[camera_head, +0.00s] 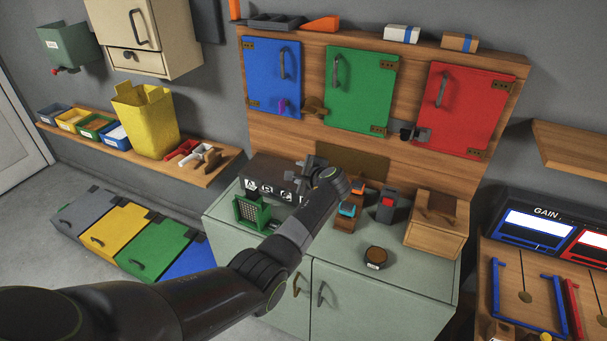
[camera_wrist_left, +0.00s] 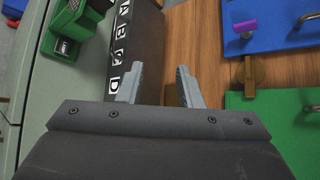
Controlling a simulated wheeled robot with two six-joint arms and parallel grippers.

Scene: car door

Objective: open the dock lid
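A long dark box (camera_head: 262,170) with white letter labels on its front stands at the back of the grey-green cabinet top; I cannot tell for sure that it is the dock or where its lid's edge is. In the left wrist view the dark box (camera_wrist_left: 147,32) runs along the left, with its letters facing left. My left gripper (camera_head: 308,164) is near the box's right end, and my forearm hides part of the counter there. In the left wrist view its two fingers (camera_wrist_left: 160,78) are apart with nothing between them. My right gripper does not show.
A green slotted holder (camera_head: 250,212) stands in front of the box. Small coloured blocks (camera_head: 347,210), a round dark puck (camera_head: 376,257) and a wooden box (camera_head: 437,222) are to the right. Blue (camera_head: 270,75), green (camera_head: 360,95) and red (camera_head: 465,108) doors hang on the wooden panel behind.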

